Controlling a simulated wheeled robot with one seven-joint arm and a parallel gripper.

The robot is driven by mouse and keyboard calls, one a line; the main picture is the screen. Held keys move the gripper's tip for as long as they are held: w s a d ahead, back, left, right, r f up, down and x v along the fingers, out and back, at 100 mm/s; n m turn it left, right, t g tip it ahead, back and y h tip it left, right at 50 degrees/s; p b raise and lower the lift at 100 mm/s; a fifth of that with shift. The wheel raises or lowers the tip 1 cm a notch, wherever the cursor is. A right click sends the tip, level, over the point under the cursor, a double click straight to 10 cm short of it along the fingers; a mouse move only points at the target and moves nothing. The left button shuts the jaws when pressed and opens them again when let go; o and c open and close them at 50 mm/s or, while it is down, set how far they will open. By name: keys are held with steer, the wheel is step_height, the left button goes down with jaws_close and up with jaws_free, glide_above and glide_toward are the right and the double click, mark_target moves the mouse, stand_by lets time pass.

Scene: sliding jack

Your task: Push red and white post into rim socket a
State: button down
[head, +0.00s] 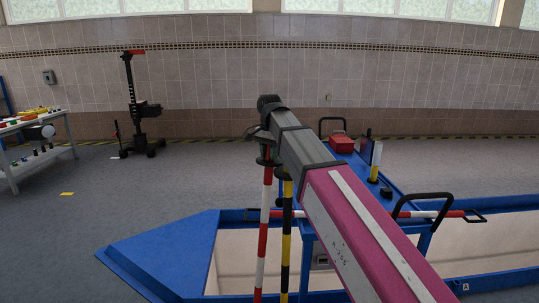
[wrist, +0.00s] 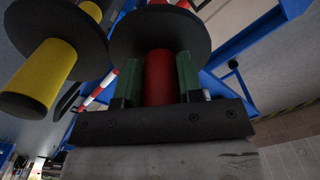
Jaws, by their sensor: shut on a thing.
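My gripper (head: 265,157) is at the end of my arm, over the near side of the blue frame. In the wrist view my gripper (wrist: 159,82) has its green pads shut on the red grip of the red and white post (wrist: 159,77), just below a black disc. In the head view the red and white post (head: 263,225) hangs down upright, and its lower end is cut off by the picture's bottom edge. A small label "A" (head: 465,287) is on the blue rim at the lower right. Rim socket a itself cannot be made out.
A yellow and black post (head: 286,240) stands close beside the held post, on its right. The blue frame (head: 165,255) fills the foreground, with a red toolbox (head: 341,144) on its blue bench.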

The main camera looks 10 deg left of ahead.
steer(key=shift+r, duration=0.15)
steer(key=shift+r, duration=3.1)
